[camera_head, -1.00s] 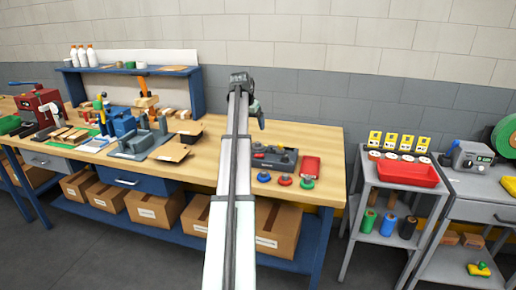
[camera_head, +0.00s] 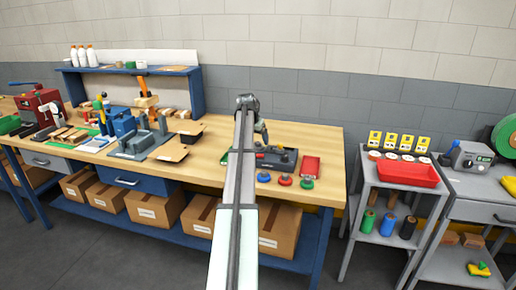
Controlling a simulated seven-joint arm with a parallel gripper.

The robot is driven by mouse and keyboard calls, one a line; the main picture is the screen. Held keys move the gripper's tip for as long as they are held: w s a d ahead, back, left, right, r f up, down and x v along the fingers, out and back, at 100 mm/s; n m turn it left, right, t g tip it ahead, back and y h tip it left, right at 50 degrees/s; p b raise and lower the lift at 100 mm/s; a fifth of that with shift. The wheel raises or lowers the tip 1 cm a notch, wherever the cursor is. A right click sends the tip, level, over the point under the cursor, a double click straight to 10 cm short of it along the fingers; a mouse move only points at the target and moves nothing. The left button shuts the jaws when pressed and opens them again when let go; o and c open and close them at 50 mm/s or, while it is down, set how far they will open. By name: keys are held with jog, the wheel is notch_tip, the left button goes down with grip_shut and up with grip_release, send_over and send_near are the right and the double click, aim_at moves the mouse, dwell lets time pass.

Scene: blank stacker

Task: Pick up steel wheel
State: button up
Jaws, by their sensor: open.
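I cannot pick out the steel wheel for certain. Several small pale round discs (camera_head: 408,157) stand in a row on the grey cart behind a red tray, too small to tell their material. Red, blue and green round-based knobs (camera_head: 285,180) sit at the front right of the wooden bench. My gripper (camera_head: 263,137) is small in the view, over the bench just behind a dark grey tool or case (camera_head: 276,158). It is open, and I see nothing held in it. My arm hides part of the bench middle.
The wooden bench (camera_head: 222,145) has bare room left of my arm. A blue-grey fixture (camera_head: 140,143) and cardboard pieces stand further left. The red tray (camera_head: 407,173) on the cart and a red box (camera_head: 311,166) are to the right. A wall closes the back.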

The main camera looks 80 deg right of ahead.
aim_at(258, 143)
jog(key=x, duration=0.3)
jog(key=shift+d+f, duration=0.15)
jog(key=shift+d, duration=0.15)
jog(key=c, duration=1.5)
